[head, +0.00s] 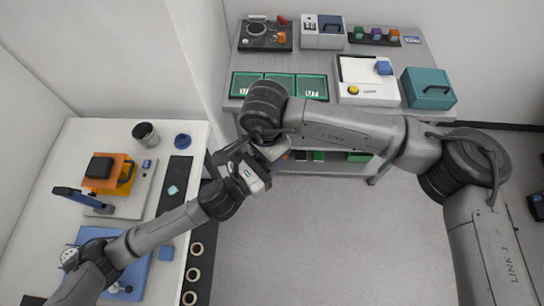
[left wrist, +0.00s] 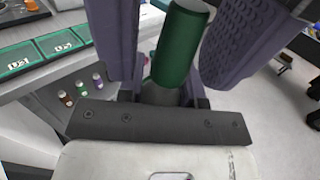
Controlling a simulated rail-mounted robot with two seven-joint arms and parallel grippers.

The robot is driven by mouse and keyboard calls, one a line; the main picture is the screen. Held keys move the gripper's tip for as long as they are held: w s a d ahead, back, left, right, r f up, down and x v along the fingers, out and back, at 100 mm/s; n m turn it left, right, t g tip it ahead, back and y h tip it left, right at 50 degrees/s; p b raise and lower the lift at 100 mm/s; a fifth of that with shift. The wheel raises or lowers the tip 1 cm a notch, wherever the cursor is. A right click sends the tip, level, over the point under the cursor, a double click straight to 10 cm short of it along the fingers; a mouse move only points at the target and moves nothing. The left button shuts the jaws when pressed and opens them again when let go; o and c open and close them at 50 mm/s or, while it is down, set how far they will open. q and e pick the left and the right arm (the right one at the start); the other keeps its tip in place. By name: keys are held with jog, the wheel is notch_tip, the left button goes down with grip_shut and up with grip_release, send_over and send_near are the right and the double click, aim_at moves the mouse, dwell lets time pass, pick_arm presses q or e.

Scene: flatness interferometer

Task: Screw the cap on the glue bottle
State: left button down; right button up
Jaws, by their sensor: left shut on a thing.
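My left gripper (left wrist: 168,65) is shut on a green cylinder (left wrist: 181,45) with a pale grey end, which looks like the glue bottle. The cylinder stands between its two purple fingers in the left wrist view. In the head view my left gripper (head: 250,177) is in mid-air between the two tables, close to the end of my right arm. The wrists overlap there, so the held cylinder is hidden. My right gripper (head: 272,151) is partly covered, and its fingers are not clear. I cannot pick out the glue cap with certainty.
The back table holds green trays (head: 279,85), a white device (head: 367,82) and a teal case (head: 428,88). Small bottles with coloured caps (left wrist: 82,88) stand on its lower shelf. The left table (head: 80,150) carries an orange device (head: 108,175) and a blue round part (head: 182,141). The floor between is clear.

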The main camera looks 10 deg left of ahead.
jog(key=shift+c, duration=0.4)
grip_shut()
jog(key=shift+o, duration=0.7)
grip_release()
jog(key=shift+r, duration=2.25)
jog(key=o, duration=0.6)
jog(key=shift+c, duration=0.2)
